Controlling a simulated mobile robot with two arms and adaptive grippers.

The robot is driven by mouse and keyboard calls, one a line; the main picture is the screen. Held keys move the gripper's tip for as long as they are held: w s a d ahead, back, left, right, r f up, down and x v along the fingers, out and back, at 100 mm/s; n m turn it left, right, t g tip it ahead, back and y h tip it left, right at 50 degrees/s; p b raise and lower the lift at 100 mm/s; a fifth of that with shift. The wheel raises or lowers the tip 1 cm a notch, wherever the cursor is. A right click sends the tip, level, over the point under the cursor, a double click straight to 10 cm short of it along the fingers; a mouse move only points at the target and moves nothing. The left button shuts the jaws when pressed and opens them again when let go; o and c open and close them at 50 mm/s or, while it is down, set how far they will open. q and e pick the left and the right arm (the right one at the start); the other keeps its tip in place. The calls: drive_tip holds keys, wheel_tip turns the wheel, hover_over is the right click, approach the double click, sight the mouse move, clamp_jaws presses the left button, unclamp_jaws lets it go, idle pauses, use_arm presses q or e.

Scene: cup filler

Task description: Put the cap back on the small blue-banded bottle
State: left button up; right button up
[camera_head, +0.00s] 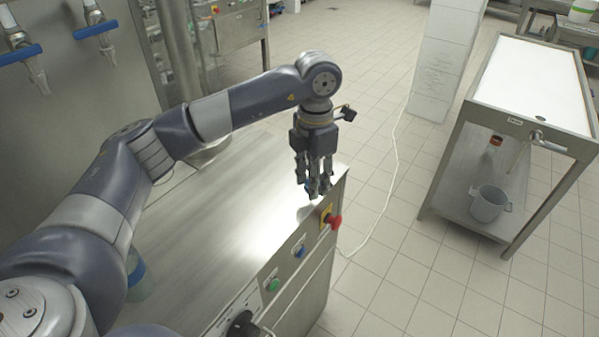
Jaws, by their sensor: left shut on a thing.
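My left gripper (318,188) hangs fingers down above the right end of the steel machine top. It is shut on a small blue thing, which looks like the cap (308,187); the fingers hide most of it. A pale, see-through bottle with a blue band (137,274) stands on the machine top at the lower left. My left arm hides part of this bottle, and its neck cannot be made out. The gripper is well to the right of the bottle and apart from it. My right gripper is not in view.
The steel machine top (235,215) is mostly bare. Its front panel carries a red emergency knob (333,221), close to the gripper, and green and blue buttons. Taps (95,30) hang at the upper left. A steel table (535,85) with a pot (488,204) below stands right.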

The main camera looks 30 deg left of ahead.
use_arm(q)
drive_tip(key=s+d+b, duration=0.1)
drive_tip(key=s+d, duration=0.3)
drive_tip(key=d, duration=0.3)
drive_tip(key=shift+s+r+b, duration=0.25)
drive_tip(key=shift+r+b, duration=0.1)
drive_tip(key=shift+r, duration=0.05)
drive_tip(key=shift+a, duration=0.1)
